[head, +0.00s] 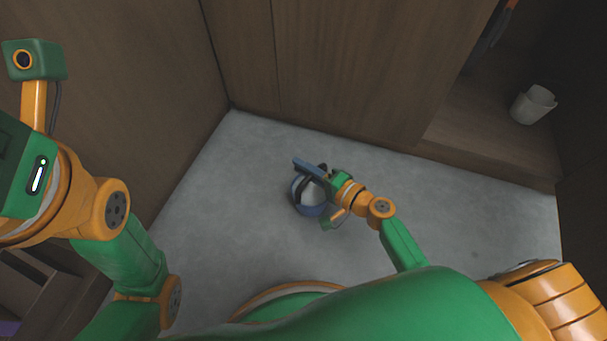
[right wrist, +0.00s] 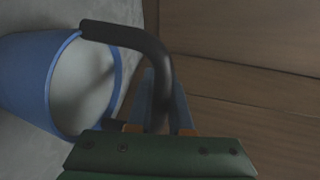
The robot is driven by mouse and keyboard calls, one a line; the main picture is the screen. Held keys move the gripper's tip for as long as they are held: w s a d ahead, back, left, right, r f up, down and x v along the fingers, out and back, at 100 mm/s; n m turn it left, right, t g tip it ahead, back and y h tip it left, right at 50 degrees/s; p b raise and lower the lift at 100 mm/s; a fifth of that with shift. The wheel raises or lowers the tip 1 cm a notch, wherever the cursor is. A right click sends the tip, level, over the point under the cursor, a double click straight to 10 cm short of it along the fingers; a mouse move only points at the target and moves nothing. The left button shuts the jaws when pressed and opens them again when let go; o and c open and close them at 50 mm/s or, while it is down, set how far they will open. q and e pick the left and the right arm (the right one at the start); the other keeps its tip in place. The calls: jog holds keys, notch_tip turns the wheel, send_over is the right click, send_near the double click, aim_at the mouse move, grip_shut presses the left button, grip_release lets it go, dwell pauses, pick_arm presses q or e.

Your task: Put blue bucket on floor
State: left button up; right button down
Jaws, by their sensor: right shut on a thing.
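The blue bucket (head: 309,209) with a pale inside is over the grey floor (head: 400,210), near the middle of the head view. It fills the left of the right wrist view (right wrist: 32,75), where its black curved handle (right wrist: 135,38) arches from the rim to the fingers. My right gripper (right wrist: 162,105) is shut on this handle, beside the bucket's opening. My right gripper also shows in the head view (head: 312,171), partly covering the bucket. I cannot tell whether the bucket's base touches the floor. My left arm is at the left; its fingertips are out of frame.
Wooden panels (head: 320,70) close off the back and left of the floor. A low wooden shelf (head: 480,135) at the right holds a white cup-like container (head: 533,104). The floor right and left of the bucket is clear.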

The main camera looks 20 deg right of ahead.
jog(key=c, duration=1.2)
grip_release()
jog(key=shift+f, duration=0.1)
jog(key=o, duration=0.4)
